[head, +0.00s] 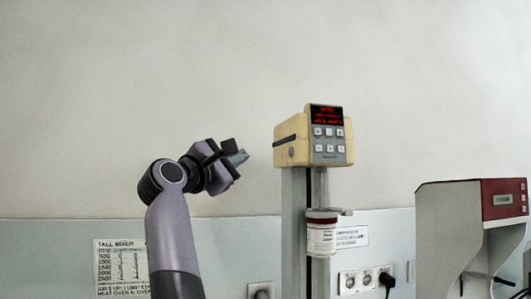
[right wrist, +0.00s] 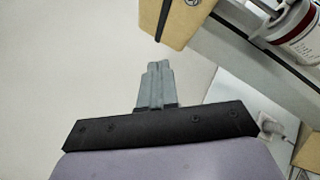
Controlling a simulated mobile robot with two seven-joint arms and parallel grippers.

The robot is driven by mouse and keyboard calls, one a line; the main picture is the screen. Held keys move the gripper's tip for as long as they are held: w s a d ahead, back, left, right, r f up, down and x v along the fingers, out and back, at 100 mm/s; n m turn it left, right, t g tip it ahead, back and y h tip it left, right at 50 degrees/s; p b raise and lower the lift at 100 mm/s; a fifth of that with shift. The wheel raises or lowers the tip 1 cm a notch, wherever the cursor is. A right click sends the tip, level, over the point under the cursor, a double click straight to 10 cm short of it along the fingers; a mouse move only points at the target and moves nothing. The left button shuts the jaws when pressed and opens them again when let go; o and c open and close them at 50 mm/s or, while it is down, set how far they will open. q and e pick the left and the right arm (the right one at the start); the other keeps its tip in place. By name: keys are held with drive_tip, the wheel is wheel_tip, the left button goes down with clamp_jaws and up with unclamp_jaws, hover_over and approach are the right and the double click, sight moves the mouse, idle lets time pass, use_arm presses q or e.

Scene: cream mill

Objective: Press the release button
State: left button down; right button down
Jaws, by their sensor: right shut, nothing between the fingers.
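The cream mixer head (head: 287,142) sits on a grey column, with a red display (head: 326,115) and a keypad of square white keys (head: 330,140) on its front. A small round grey button (head: 291,152) is on its left side face; I cannot read a label on it. My right gripper (head: 243,156) is left of the head at about the button's height, apart from it. Its grey fingers (right wrist: 155,85) are shut and empty. In the right wrist view the cream housing (right wrist: 176,25) shows beyond the fingertips. My left gripper is not in view.
A white jar with a dark red band (head: 321,236) is held under the head by the column (head: 292,225). Wall sockets (head: 357,280) with a black plug are low on the wall. A grey and red machine (head: 450,215) stands at right. Space left of the head is free.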

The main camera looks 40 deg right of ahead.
sight(291, 152)
drive_tip(key=shift+w+a+r+m, duration=0.3)
drive_tip(key=shift+w+r, duration=0.05)
drive_tip(key=shift+r, duration=0.3)
drive_tip(key=shift+s, duration=0.1)
drive_tip(key=s+d+b, duration=0.4)
drive_tip(key=d+b, duration=0.1)
drive_tip(key=d, duration=0.2)
drive_tip(key=shift+d, duration=0.4)
drive_tip(key=shift+s+d, duration=0.1)
drive_tip(key=shift+d, duration=0.05)
idle(1.6)
drive_tip(key=shift+s+d, duration=0.1)
drive_tip(key=shift+d, duration=0.1)
